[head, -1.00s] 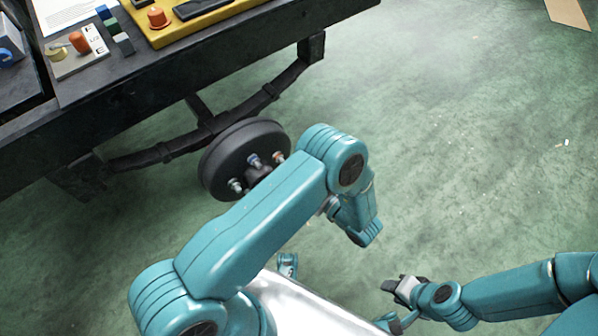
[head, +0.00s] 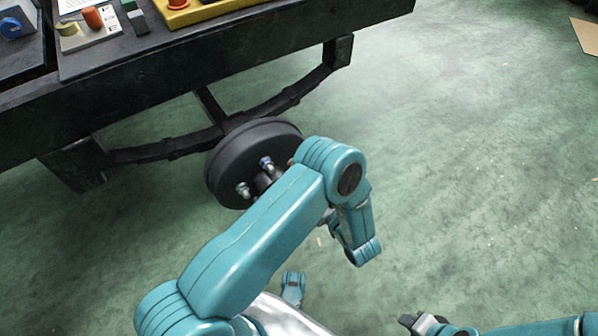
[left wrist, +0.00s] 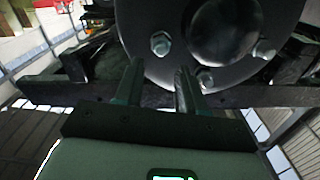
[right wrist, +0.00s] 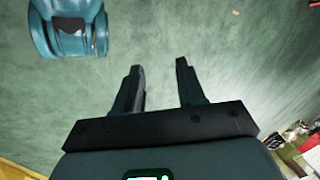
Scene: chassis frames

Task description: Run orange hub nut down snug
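The dark round hub (head: 245,150) hangs under the bench; its lower right side is behind my left arm. In the head view, a silver nut (head: 243,190) and a blue-marked nut (head: 266,163) show on its face. A reddish-orange nut (head: 290,162) barely shows beside my arm. The left wrist view shows the hub face (left wrist: 150,15) close up with several nuts, including one upper left (left wrist: 160,43) and one lower (left wrist: 204,80); their colours are unclear. My left gripper (left wrist: 158,75) is open and empty below the hub. My right gripper (right wrist: 158,68) is open and empty, away from the hub.
The dark bench edge (head: 200,65) and a curved spring bar (head: 165,148) lie above and behind the hub. Small coloured parts and a yellow tray (head: 190,12) sit on the bench.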

